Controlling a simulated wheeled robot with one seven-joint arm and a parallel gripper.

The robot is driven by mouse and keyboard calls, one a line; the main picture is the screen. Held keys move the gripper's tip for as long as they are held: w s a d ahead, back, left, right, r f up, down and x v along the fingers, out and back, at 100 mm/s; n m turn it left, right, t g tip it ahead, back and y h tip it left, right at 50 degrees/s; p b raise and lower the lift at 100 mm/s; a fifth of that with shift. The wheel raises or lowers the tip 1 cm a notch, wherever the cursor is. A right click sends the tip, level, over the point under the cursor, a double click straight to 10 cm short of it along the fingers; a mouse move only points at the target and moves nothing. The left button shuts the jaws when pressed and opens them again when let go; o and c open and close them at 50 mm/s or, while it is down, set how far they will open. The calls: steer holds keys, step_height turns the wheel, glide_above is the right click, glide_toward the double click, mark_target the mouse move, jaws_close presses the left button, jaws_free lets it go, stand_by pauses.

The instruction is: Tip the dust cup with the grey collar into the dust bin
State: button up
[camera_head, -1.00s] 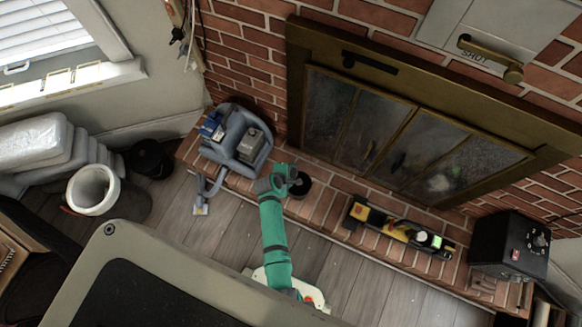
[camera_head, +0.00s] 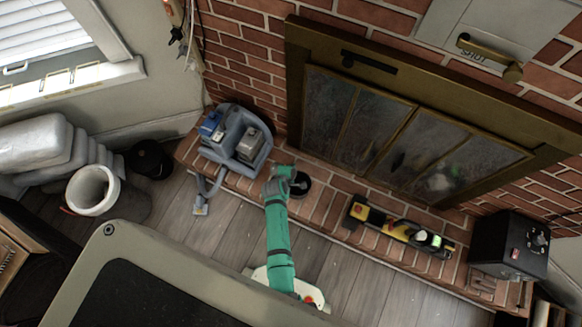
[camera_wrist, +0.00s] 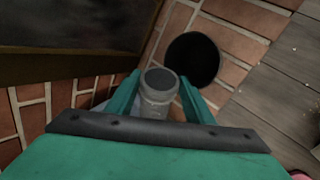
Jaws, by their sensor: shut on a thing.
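My gripper (camera_wrist: 160,92) is shut on a dust cup (camera_wrist: 156,102) with a grey rim, seen from above in the wrist view. The cup is between the two green fingers. A round black opening (camera_wrist: 192,61) shows close beside the cup over the brick hearth. In the head view my gripper (camera_head: 292,180) is over the hearth beside the same round black thing (camera_head: 303,186), which the arm partly covers. The cup cannot be made out there. I cannot tell which container is the dust bin.
A grey-blue machine (camera_head: 236,143) stands left on the hearth. A yellow-black tool (camera_head: 398,226) lies to the right, with a black box (camera_head: 508,246) beyond. A white-rimmed bucket (camera_head: 74,193) and a black pot (camera_head: 149,160) stand left. The fireplace doors (camera_head: 400,140) are behind.

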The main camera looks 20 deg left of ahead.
stand_by(0.3)
steer(key=shift+d+f+y, duration=0.1)
steer(key=shift+f+y, duration=0.2)
steer(key=shift+f, duration=0.2)
stand_by(0.4)
steer(key=shift+f+m+y, duration=0.15)
steer(key=shift+m+y, duration=0.15)
steer(key=shift+d+f+y, duration=0.1)
steer(key=shift+f+y, duration=0.2)
steer(key=shift+y, duration=0.1)
stand_by(0.6)
steer(key=shift+d+f+y, duration=0.1)
steer(key=shift+f+y, duration=0.2)
steer(key=shift+f, duration=0.05)
stand_by(0.4)
